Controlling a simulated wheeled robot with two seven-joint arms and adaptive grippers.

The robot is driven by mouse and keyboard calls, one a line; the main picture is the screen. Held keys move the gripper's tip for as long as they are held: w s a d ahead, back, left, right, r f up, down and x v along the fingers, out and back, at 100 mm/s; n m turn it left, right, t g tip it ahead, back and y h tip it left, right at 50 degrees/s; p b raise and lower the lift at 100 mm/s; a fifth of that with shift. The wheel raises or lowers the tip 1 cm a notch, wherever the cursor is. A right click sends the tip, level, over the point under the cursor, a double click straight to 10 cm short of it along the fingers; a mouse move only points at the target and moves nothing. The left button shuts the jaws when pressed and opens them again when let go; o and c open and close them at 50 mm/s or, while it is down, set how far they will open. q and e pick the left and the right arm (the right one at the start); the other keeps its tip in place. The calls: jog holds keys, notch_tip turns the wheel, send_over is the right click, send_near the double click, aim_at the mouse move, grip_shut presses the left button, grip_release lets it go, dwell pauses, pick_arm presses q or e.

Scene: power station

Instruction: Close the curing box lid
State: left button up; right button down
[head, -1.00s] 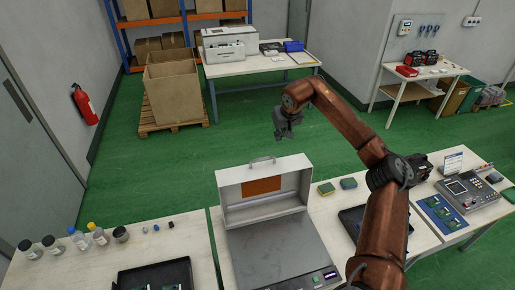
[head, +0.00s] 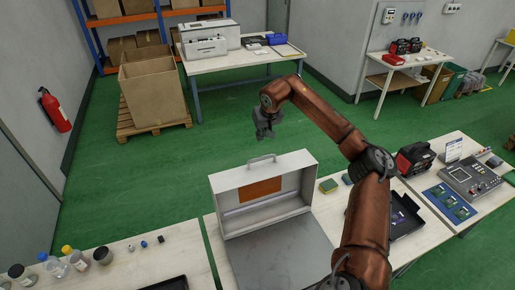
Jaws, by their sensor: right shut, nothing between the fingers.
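The curing box (head: 285,255) stands on the front workbench, with a flat grey base. Its white lid (head: 264,195) is open, standing upright at the back of the base, with an orange-brown window and a handle (head: 261,158) on its top edge. My right gripper (head: 266,136) is shut and empty. It appears above and behind the lid's handle in the picture, apart from it, pointing down. My right arm reaches up from the lower right, past the right side of the box. My left gripper is out of view.
Bottles (head: 78,259) and small parts stand left of the box. A dark tray (head: 405,215), sponges (head: 328,186) and a control device (head: 469,179) are on the right. Behind the bench is open green floor, then a table with a printer (head: 205,38).

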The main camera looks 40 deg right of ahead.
jog(key=p, duration=0.2)
send_over(260, 163)
jog(key=w+d, duration=0.1)
jog(key=w, duration=0.3)
notch_tip(260, 163, down, 8)
jog(key=s, duration=0.3)
jog(key=shift+s+a+f+p, duration=0.1)
jog(key=shift+a+f+p, duration=0.1)
jog(key=shift+f+p, duration=0.15)
jog(key=shift+s+a+f, duration=0.15)
jog(key=shift+s+a, duration=0.1)
jog(key=shift+s, duration=0.2)
